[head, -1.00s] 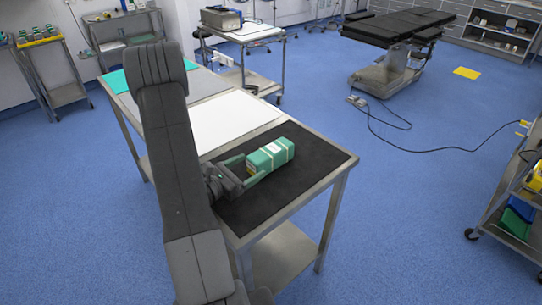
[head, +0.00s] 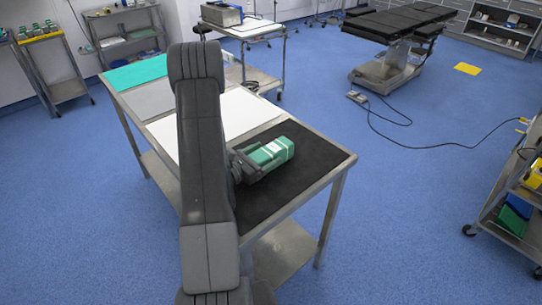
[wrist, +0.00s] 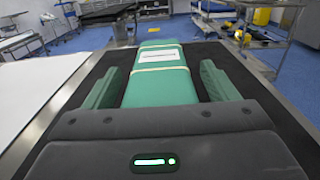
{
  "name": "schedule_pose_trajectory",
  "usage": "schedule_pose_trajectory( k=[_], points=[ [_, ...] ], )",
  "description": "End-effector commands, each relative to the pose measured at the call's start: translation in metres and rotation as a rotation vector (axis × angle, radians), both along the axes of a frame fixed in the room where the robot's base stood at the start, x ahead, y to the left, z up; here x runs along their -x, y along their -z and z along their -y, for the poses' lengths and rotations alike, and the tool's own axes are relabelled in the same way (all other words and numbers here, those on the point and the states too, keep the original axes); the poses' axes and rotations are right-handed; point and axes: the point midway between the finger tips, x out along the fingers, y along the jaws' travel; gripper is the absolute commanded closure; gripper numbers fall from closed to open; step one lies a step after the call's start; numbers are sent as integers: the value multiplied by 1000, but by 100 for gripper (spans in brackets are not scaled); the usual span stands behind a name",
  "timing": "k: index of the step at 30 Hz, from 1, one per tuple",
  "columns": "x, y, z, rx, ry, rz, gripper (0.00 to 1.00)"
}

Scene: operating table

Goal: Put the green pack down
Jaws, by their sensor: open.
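The green pack (head: 275,150) is a box with pale bands and a white label. It lies on the black mat (head: 310,160) at the near right end of the steel table. My gripper (wrist: 161,68) is open, with one green-padded finger on each side of the pack (wrist: 163,85). In the wrist view a gap shows between each finger and the pack, narrower on the right. In the head view my gripper (head: 262,160) reaches over the pack's near left part, and my arm hides some of the mat.
A white sheet (head: 215,125), a grey one (head: 165,98) and a teal one (head: 136,73) cover the rest of the table. The mat is bare right of the pack. A shelf cart (head: 515,215) stands at the right on open blue floor.

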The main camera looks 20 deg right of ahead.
Motion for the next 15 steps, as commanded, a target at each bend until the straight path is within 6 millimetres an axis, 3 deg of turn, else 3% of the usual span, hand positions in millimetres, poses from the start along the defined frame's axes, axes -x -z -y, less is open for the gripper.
schedule_pose_trajectory(
  k=[1,9,11,15],
  points=[
    [0,0,0,0,0,0,20],
    [0,0,0,0,0,0,73],
    [0,-1,0,1,0,1,80],
    [0,-1,0,1,0,1,80]
  ],
)
